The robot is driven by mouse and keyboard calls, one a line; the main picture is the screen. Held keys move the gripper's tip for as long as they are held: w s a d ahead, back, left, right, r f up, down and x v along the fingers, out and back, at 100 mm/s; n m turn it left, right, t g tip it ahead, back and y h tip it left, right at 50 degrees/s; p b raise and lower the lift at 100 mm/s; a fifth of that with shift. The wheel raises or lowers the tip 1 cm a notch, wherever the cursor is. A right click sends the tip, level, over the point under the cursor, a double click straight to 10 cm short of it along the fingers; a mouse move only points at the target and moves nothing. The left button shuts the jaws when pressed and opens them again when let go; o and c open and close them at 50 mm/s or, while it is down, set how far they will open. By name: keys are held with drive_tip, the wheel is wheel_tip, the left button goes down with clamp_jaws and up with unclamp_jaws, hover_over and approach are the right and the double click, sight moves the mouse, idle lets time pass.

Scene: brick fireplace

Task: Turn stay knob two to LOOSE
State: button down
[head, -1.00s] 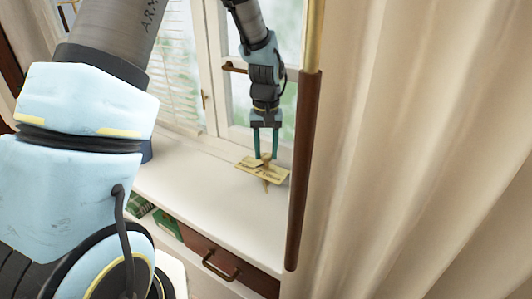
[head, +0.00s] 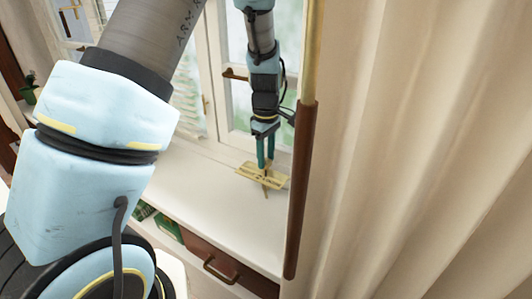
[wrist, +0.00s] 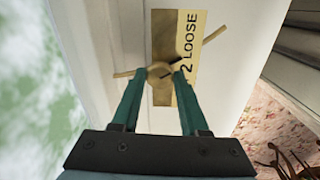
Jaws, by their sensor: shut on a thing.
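The brass knob (wrist: 160,71) sits on a plate (wrist: 185,85) marked "2 LOOSE" in the wrist view. My gripper (wrist: 162,76) is shut on the knob's hub, one green finger on each side. One thin brass bar sticks out left of the hub, and another crosses the plate's right edge beside the word LOOSE. A short dark pointer runs from the hub up and right toward the lettering. In the head view my gripper (head: 265,166) points down onto the yellow plate (head: 247,173) on the sill; its smaller lettering is unclear there.
The white sill (head: 215,205) is clear around the plate. The window frame (head: 212,75) stands behind. A brown-and-gold pole (head: 299,190) and cream curtain (head: 420,150) are close on the right. A drawer handle (head: 220,270) is below the sill.

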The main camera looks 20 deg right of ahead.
sight(266, 161)
drive_tip(key=n+p, duration=0.2)
drive_tip(key=n, duration=0.1)
drive_tip(key=shift+r, duration=0.15)
drive_tip(key=shift+n+p, duration=0.6)
drive_tip(key=shift+n, duration=0.8)
drive_tip(key=shift+c, duration=2.1)
unclamp_jaws()
wheel_tip(266, 161, up, 10)
drive_tip(key=b, duration=0.2)
drive_tip(key=shift+r, duration=0.25)
